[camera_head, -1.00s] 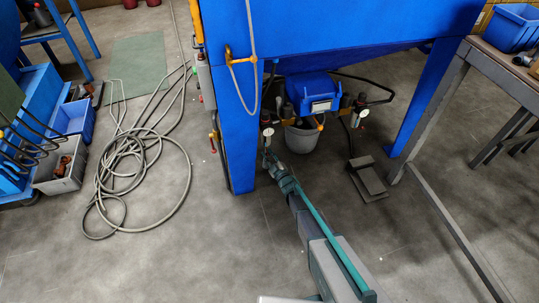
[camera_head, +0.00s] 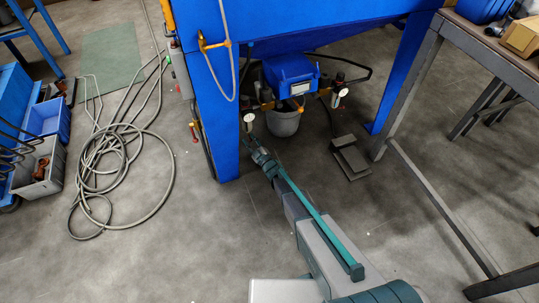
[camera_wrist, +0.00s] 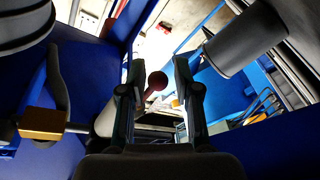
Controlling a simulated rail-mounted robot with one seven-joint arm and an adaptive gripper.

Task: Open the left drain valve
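The blue blaster cabinet (camera_head: 290,24) stands on legs, with a blue unit (camera_head: 291,75) and a grey bucket (camera_head: 283,122) beneath its hopper. Brass valve fittings and a left gauge (camera_head: 249,118) sit beside the left leg. My gripper (camera_head: 248,142) is low, just right of that leg; its fingertips are too small to read there. In the wrist view my gripper (camera_wrist: 158,72) is open, fingers apart. A dark red ball knob (camera_wrist: 157,80) shows between the fingers, apparently beyond them; contact cannot be told. A brass fitting (camera_wrist: 45,122) with a grey lever is at left. Which is the left drain valve is unclear.
The cabinet's left leg (camera_head: 222,140) stands close beside my gripper. A grey pedal (camera_head: 350,158) lies on the floor to the right. A workbench (camera_head: 475,42) stands at far right. A coiled hose (camera_head: 130,165) and bins lie left.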

